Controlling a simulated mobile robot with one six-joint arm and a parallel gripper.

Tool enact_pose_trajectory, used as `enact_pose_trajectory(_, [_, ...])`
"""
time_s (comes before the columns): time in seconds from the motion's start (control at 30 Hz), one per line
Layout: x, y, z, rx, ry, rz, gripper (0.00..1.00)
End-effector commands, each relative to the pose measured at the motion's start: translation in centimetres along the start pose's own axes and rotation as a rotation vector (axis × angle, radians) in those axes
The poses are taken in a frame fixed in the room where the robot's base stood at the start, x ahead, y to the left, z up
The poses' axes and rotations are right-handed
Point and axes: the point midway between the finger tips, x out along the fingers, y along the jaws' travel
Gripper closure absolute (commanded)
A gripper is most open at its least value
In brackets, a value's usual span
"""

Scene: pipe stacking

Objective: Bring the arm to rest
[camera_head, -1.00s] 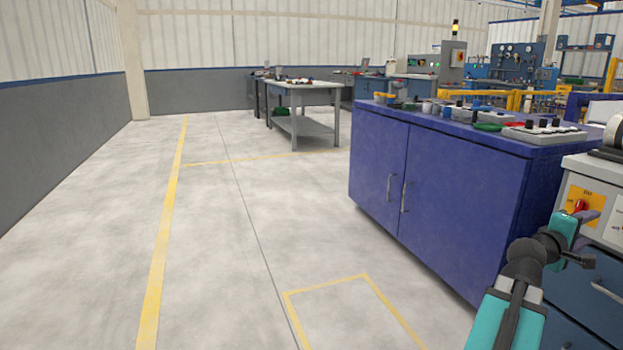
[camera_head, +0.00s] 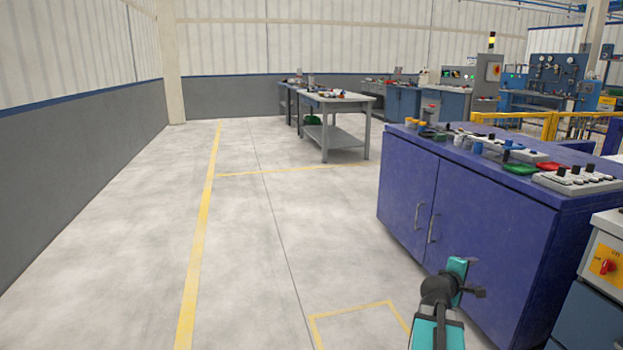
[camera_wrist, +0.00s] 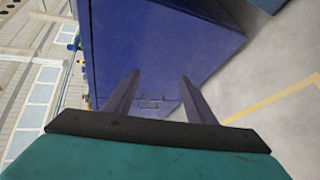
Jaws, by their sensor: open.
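My teal and black arm shows at the lower right of the head view, in front of the blue cabinet (camera_head: 470,200). In the wrist view my gripper (camera_wrist: 160,90) has its two dark fingers spread apart with nothing between them. The cabinet's blue side and door handles show beyond the fingers. In the head view the fingertips are too small to make out clearly.
Small parts and a grey block with black knobs (camera_head: 578,180) lie on the cabinet top. A control box with a red knob (camera_head: 604,265) stands at the right edge. A grey table (camera_head: 335,104) stands farther back. The floor to the left is clear.

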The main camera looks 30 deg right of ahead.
Motion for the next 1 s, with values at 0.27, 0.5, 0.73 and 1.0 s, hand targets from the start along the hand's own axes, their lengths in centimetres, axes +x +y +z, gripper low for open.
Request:
enact_pose_trajectory(0.27, [-4.2, -3.8, -8.2, -0.03, 0.104, -0.12, 0.5])
enact_pose_trajectory(0.5, [-8.6, -8.3, -13.8, -0.05, 0.173, -0.234, 0.5])
enact_pose_trajectory(0.73, [-13.9, -13.1, -17.9, -0.072, 0.222, -0.354, 0.5])
enact_pose_trajectory(1.0, [-21.0, -19.1, -20.5, -0.101, 0.249, -0.51, 0.5])
